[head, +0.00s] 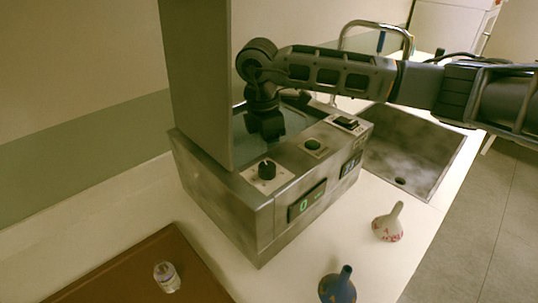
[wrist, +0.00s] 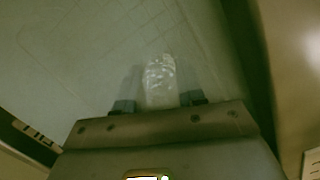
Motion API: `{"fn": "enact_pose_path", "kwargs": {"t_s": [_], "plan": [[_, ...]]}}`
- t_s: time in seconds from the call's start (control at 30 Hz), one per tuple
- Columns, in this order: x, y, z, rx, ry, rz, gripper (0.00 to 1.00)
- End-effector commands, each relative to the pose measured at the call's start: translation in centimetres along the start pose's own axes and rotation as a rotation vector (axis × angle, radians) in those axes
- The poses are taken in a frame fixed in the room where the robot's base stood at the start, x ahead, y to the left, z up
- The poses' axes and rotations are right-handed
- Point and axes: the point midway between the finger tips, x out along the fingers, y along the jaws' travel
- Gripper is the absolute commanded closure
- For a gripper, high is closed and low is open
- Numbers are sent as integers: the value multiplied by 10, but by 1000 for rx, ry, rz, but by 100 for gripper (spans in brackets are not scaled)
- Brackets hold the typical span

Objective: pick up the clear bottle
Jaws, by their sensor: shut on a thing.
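My gripper (wrist: 158,100) is shut on a clear, whitish bottle (wrist: 160,76), which shows between the two fingers in the wrist view. Behind the bottle is a greenish, faintly lined surface; I cannot tell whether the bottle touches it. In the head view my gripper (head: 266,126) is down inside the open basin of the metal machine (head: 235,210), and the bottle in it is hidden. Another small clear bottle (head: 167,277) stands on the brown board at the lower left, apart from my gripper.
The machine has a raised lid (head: 197,85), knobs and a lit display (head: 307,202). A white-and-red flask (head: 388,224) and a blue flask (head: 337,287) stand on the counter in front. A sink (head: 420,150) with a faucet lies to the right. The brown board (head: 130,270) is mostly bare.

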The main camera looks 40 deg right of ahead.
Motion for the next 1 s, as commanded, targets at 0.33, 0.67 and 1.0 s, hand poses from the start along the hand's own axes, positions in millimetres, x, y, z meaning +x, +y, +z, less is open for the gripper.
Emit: {"fn": "enact_pose_path", "kwargs": {"t_s": [0.33, 0.67, 1.0], "plan": [[-1, 0, 0, 0, 0, 1, 96], [-34, 1, 4, -1, 0, 4, 96], [-121, 1, 15, 1, -2, 7, 96]]}}
